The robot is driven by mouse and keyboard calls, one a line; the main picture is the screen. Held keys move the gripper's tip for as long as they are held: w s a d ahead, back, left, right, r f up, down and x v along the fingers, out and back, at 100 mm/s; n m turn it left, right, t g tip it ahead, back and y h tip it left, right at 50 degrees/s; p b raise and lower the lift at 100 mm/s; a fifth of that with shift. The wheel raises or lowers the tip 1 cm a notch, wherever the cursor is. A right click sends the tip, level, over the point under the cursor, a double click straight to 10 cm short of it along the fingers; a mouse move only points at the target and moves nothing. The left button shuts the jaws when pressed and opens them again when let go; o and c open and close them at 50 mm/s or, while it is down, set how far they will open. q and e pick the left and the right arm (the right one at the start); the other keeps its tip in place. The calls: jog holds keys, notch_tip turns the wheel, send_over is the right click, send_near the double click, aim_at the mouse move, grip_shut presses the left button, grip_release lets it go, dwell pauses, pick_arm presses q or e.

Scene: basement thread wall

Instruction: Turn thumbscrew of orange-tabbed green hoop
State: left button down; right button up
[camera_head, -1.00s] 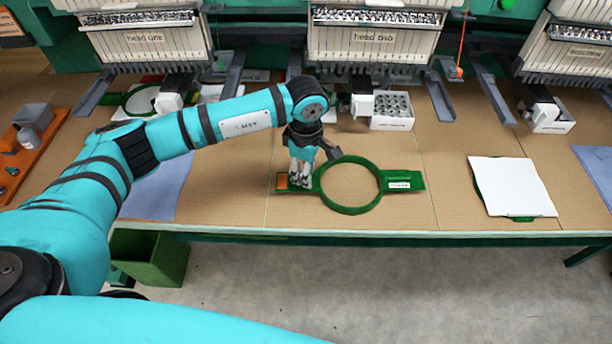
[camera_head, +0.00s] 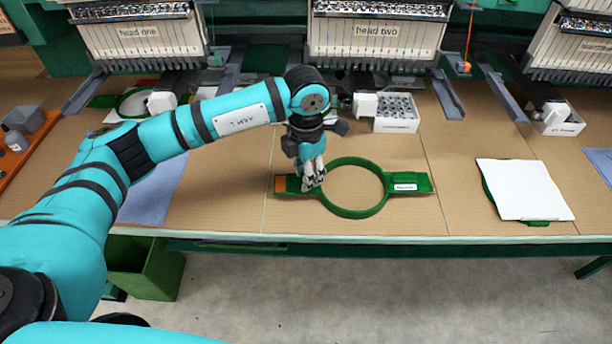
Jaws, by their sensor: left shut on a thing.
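The green hoop (camera_head: 384,207) lies flat and empty on the brown worktop near its front edge. Its orange tab (camera_head: 281,184) is at the left end, and a white label (camera_head: 405,187) is on the right arm. My left gripper (camera_head: 313,186) points down at the hoop's left side, between the orange tab and the ring. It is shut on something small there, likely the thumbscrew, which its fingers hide. A teal arm link of mine crosses the lower left; my right gripper is not in view.
Sewing heads marked head one (camera_head: 140,35) and head two (camera_head: 378,35) stand behind. A white box of bobbins (camera_head: 397,125) is behind the hoop. A white sheet on a green hoop (camera_head: 525,190) lies to the right, blue cloth (camera_head: 150,196) to the left. A green bin (camera_head: 145,268) is below.

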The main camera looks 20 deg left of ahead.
pick_arm(q)
jog(key=n+b, duration=0.1)
jog(key=n, duration=0.3)
jog(key=shift+n, duration=0.4)
dwell(0.4)
jog(key=c, duration=1)
grip_release()
notch_tip(320, 180, up, 12)
